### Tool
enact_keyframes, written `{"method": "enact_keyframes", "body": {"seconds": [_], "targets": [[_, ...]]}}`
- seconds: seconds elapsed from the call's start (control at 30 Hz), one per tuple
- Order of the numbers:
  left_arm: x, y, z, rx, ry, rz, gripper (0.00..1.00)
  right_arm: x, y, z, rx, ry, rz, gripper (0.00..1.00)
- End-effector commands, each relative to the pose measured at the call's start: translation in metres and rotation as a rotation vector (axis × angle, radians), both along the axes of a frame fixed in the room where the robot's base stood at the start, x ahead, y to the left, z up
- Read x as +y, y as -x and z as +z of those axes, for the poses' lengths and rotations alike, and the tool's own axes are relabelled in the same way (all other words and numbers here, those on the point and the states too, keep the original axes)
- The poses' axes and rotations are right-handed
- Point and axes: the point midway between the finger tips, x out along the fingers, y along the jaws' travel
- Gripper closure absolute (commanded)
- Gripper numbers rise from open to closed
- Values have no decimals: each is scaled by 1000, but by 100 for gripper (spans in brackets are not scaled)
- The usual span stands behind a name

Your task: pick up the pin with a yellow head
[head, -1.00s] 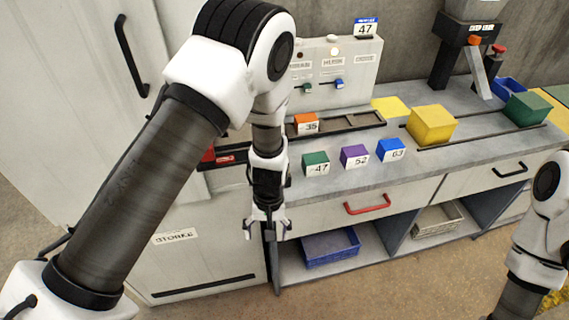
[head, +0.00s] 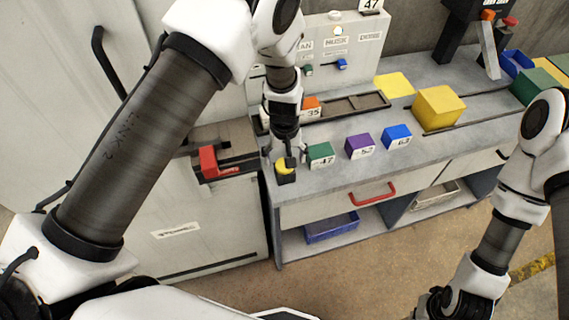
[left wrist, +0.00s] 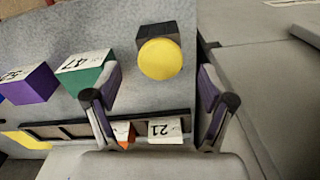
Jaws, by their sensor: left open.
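The pin with a yellow head (left wrist: 160,59) shows in the left wrist view as a round yellow disc on a dark body. In the head view the pin (head: 286,172) is at the counter's left front corner, partly covered by my left gripper (head: 284,152). My left gripper (left wrist: 161,82) is open and points down at the pin. In the left wrist view the yellow head shows just beyond the fingertips, in line with the gap between them. I cannot tell the exact height gap. My right gripper (head: 445,303) is low at the bottom right, its fingers unclear.
A green block marked 47 (head: 320,155) stands just right of the pin, close to one finger. Purple (head: 359,146) and blue (head: 397,137) blocks follow along the counter. A dark tray (head: 345,106) lies behind. A red piece (head: 209,161) juts out by the left cabinet.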

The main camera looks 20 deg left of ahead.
Motion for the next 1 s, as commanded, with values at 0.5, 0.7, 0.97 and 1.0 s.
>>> {"method": "enact_keyframes", "body": {"seconds": [0.5,0.7,0.97,1.0], "targets": [[0,0,-16,-1,0,0,85,0,0,5,0,0,0,100],[0,1,-18,1,-1,0,100,0,0,4,0,0,0,100],[0,2,-20,4,-1,0,100,0,0,4,0,0,1,100],[0,2,-20,4,0,-1,100,0,0,3,0,0,1,100]]}}
